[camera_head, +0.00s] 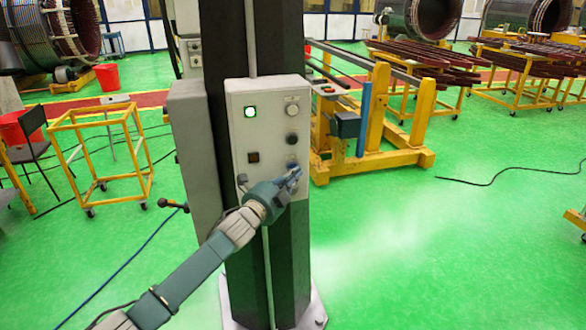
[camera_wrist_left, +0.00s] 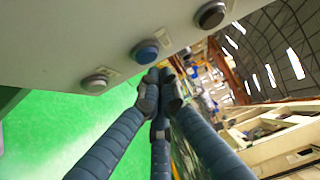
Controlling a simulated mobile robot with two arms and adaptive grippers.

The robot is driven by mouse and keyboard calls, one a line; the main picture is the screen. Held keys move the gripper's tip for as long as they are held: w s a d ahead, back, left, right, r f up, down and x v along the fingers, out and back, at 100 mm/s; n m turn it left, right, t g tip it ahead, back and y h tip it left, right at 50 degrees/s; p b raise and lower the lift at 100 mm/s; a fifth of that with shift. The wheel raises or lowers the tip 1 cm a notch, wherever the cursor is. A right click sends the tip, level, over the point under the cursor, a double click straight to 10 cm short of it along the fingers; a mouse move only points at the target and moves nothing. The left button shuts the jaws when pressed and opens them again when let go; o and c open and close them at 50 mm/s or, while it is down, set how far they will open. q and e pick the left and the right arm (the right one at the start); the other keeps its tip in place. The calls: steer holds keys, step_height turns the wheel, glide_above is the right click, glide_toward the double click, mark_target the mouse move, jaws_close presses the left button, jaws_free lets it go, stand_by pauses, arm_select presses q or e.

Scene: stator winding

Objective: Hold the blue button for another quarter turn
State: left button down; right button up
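The blue button (camera_wrist_left: 146,52) is on a pale control box (camera_head: 268,95) on a dark column. In the left wrist view it sits between a black button (camera_wrist_left: 211,14) and a pale grey button (camera_wrist_left: 95,83). My left gripper (camera_head: 292,178) reaches up from the lower left to the box's lower right part. In the left wrist view its fingers (camera_wrist_left: 160,82) meet at the tips with nothing seen between them. The tips are just beside the blue button; I cannot tell whether they touch or press it. My right gripper is not in view.
A green lamp (camera_head: 250,111) is lit on the box, left of a white button (camera_head: 292,109). A yellow wheeled stand (camera_head: 100,150) is left of the column, and a yellow frame (camera_head: 375,130) is behind it to the right.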

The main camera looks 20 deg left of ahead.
arm_select(q)
steer(key=shift+w, duration=0.15)
steer(key=shift+w+a, duration=0.2)
steer(key=shift+w+a, duration=0.1)
steer(key=shift+w, duration=0.05)
stand_by(0.6)
steer(key=shift+w+a+r, duration=0.1)
steer(key=shift+w+a, duration=0.05)
stand_by(3.3)
stand_by(1.4)
steer(key=shift+s+d, duration=0.4)
steer(key=shift+s, duration=0.25)
steer(key=shift+d, duration=0.15)
steer(key=shift+s+d+p, duration=0.3)
steer(key=shift+s+d, duration=0.15)
steer(key=shift+s, duration=0.25)
steer(key=shift+s+d+p, duration=0.3)
steer(key=shift+s+d, duration=0.1)
steer(key=shift+s, duration=0.25)
steer(key=shift+s+d+p, duration=0.3)
steer(key=shift+s+d, duration=0.15)
steer(key=shift+s, duration=0.25)
